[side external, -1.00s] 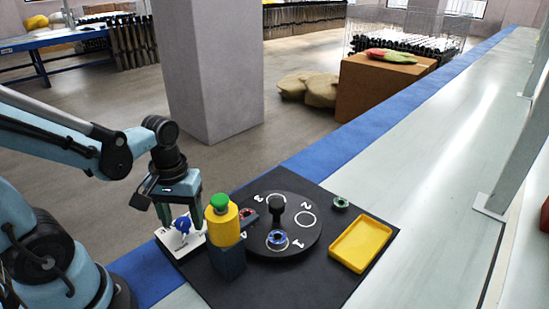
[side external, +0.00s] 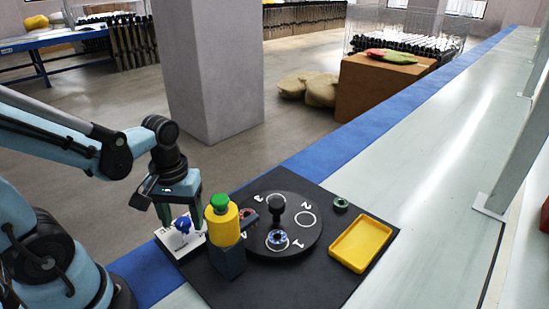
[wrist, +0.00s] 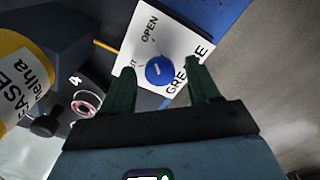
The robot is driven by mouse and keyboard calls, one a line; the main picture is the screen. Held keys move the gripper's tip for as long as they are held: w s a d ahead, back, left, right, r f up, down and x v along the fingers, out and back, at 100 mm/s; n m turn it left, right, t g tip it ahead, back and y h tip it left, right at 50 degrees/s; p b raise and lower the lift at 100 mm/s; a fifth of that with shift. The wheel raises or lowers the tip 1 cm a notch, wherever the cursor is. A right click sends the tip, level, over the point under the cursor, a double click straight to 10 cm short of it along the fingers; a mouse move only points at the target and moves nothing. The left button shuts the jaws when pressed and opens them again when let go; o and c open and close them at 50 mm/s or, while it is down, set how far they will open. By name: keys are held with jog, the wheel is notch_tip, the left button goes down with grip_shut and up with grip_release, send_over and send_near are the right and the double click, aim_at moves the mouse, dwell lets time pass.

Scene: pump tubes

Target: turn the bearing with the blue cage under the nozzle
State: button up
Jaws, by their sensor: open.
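The bearing with the blue cage (side external: 278,238) lies on the black turntable (side external: 255,244), at the spot marked 1 on the near side. A bearing with red (side external: 247,214) lies at spot 4, partly hidden behind the yellow grease canister (side external: 222,226); it also shows in the wrist view (wrist: 85,103). The nozzle itself is not clearly visible. My gripper (side external: 181,214) is open and points down over the white plate with the blue knob (side external: 183,224). In the wrist view the knob (wrist: 160,70) shows between the fingertips, apparently untouched.
The canister has a green top and stands on a dark block (side external: 228,261), close beside my gripper. A black post (side external: 278,204) rises from the turntable. A green-ringed bearing (side external: 341,203) and an empty yellow tray (side external: 361,245) are on the right of the black board.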

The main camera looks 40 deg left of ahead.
jog(key=shift+o, duration=0.2)
notch_tip(320, 180, up, 19)
jog(key=m, duration=1.7)
send_over(277, 202)
notch_tip(277, 202, down, 5)
notch_tip(277, 202, down, 12)
jog(key=shift+f, duration=0.2)
grip_shut()
